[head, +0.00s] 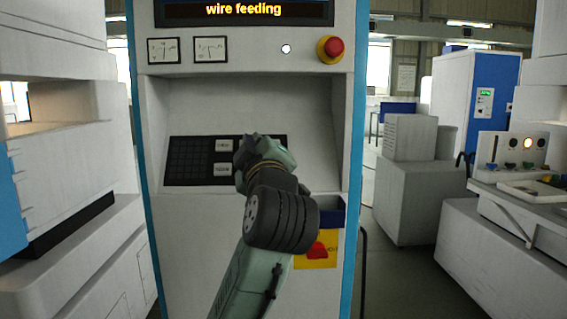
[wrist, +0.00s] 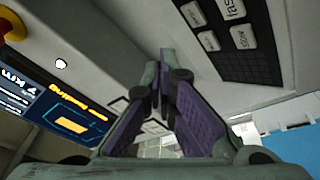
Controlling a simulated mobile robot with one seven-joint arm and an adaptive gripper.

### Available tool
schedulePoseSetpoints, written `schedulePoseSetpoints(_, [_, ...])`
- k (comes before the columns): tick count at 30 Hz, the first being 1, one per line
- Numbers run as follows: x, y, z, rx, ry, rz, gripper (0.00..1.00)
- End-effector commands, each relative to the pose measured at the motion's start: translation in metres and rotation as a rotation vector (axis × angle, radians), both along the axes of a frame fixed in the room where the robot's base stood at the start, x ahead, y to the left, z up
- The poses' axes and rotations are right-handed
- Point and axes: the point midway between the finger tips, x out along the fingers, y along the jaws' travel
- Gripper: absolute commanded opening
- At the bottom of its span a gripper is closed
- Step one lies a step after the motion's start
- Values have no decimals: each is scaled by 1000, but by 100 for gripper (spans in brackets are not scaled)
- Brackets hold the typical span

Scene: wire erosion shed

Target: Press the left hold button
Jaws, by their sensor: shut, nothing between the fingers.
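My gripper (head: 250,148) is in front of the black control panel (head: 187,162) in the machine's recess and hides its right part. In the wrist view its two fingers (wrist: 159,72) are together and empty. White keys show left of the gripper: an upper key (head: 223,145) and a lower key (head: 222,170), labels too small to read. In the wrist view one key (wrist: 232,8) seems to read "fast" and another (wrist: 242,37) "slow". Two smaller keys beside them (wrist: 192,14) (wrist: 209,40) are unreadable. I cannot tell which is the left hold button, nor whether the fingers touch the panel.
Above the recess are a display (head: 244,10) reading "wire feeding", two gauges (head: 190,50), a small white lamp (head: 286,48) and a red emergency stop (head: 331,48). A yellow plate with a red part (head: 317,250) is below.

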Motion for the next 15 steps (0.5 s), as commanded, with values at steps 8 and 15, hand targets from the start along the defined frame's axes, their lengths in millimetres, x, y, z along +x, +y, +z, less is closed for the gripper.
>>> schedulePoseSetpoints(8, [4, -15, -6, -27, 44, -13, 0])
schedulePoseSetpoints(15, [4, -15, -6, -27, 43, -13, 0])
